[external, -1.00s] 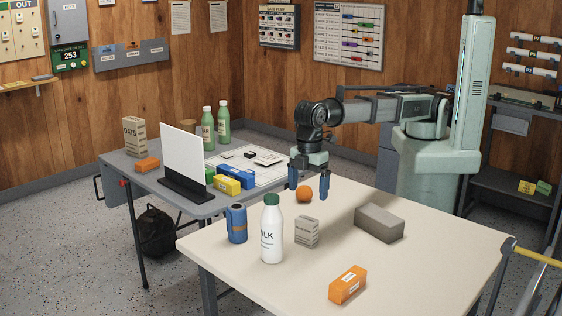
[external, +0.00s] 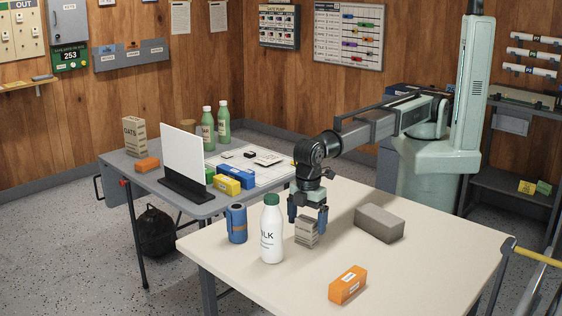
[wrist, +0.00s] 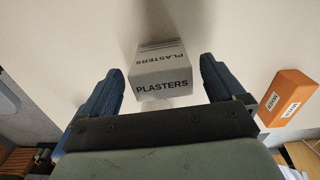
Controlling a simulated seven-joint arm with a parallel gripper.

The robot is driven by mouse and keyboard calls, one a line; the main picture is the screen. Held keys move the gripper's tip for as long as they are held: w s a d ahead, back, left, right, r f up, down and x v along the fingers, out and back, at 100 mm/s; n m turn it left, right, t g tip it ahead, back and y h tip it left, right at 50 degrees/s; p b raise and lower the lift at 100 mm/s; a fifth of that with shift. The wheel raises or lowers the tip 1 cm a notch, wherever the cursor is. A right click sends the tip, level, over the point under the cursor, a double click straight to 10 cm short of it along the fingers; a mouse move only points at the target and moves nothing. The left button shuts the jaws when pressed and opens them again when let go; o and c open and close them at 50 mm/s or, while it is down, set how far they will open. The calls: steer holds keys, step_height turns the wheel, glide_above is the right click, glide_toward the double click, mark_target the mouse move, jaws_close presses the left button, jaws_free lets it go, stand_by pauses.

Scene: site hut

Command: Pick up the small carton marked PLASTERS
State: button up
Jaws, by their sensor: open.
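The small grey carton marked PLASTERS (external: 306,232) stands upright on the cream table, to the right of the white milk bottle. In the wrist view the carton (wrist: 160,75) shows its printed label and lies between the two blue fingers. My gripper (external: 307,218) is over the carton, pointing down, with one finger on each side of it. In the wrist view my gripper (wrist: 161,88) is open, with a gap between each finger and the carton. The carton's upper part is partly hidden by the gripper in the external view.
The milk bottle (external: 271,232) stands close to the carton's left, with a blue cup (external: 237,223) beyond it. A grey block (external: 380,222) lies to the right. An orange box (external: 347,285) lies near the front; it also shows in the wrist view (wrist: 289,99). The table's front right is clear.

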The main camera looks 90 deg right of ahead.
mark_target(307, 229)
step_height(307, 229, down, 3)
steer(key=shift+a+f, duration=0.15)
steer(key=shift+c, duration=0.2)
steer(key=c, duration=1)
